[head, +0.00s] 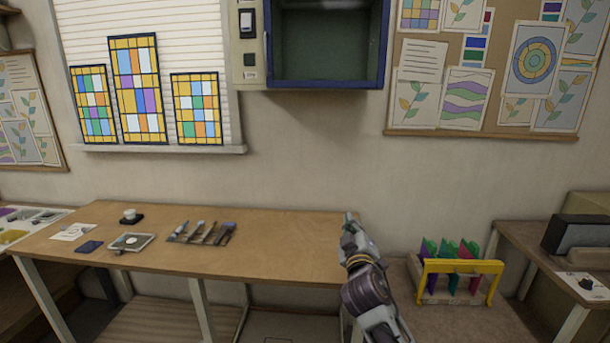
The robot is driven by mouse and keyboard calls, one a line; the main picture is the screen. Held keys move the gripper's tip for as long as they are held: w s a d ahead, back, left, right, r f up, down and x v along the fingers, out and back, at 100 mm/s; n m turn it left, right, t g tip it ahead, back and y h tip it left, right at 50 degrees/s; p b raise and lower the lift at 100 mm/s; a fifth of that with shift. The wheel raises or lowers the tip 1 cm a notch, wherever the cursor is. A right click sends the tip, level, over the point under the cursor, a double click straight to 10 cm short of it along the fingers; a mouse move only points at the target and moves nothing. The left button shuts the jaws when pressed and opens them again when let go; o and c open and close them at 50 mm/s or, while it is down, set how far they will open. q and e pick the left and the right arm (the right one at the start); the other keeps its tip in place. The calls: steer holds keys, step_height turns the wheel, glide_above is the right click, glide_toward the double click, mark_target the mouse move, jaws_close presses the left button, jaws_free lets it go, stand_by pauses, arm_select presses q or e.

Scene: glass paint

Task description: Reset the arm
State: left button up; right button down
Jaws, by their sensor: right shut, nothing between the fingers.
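My right gripper (349,220) shows in the head view at the right end of the wooden table (290,244). Its arm comes up from the bottom of the picture. The gripper points up and away toward the wall, is shut and holds nothing. It overlaps the table's right edge in the picture; I cannot tell how far above the surface it is. My left gripper is not in view.
Several tools (203,233), a tray (131,242) and a small cup (129,214) lie on the table's left half; its right half is clear. A yellow-framed rack (462,266) with coloured sheets stands right of my arm. An open blue-framed cabinet (328,84) hangs above.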

steer(key=s+d+f+m+g, duration=0.2)
steer(key=s+d+f+g, duration=0.2)
steer(key=s+f, duration=0.45)
steer(key=s+d+f+m+g, duration=0.25)
steer(key=s+f+g, duration=0.2)
steer(key=f, duration=0.75)
steer(key=s+d+f+m+g+y, duration=0.1)
steer(key=s+f+g, duration=0.4)
steer(key=s, duration=0.7)
steer(key=s+d+f+m+g, duration=0.15)
steer(key=s+f, duration=0.45)
steer(key=s, duration=0.6)
step_height(320, 180, down, 33)
steer(key=s+d+n+g, duration=0.1)
steer(key=s+g, duration=0.1)
steer(key=s+d+f, duration=0.3)
steer(key=s+f, duration=0.6)
steer(key=s, duration=0.1)
steer(key=s+d+f+g, duration=0.1)
steer(key=s+d+f, duration=0.2)
steer(key=s+f, duration=0.7)
steer(key=shift+s+f+n, duration=0.3)
steer(key=shift+s, duration=0.4)
steer(key=shift+a, duration=0.1)
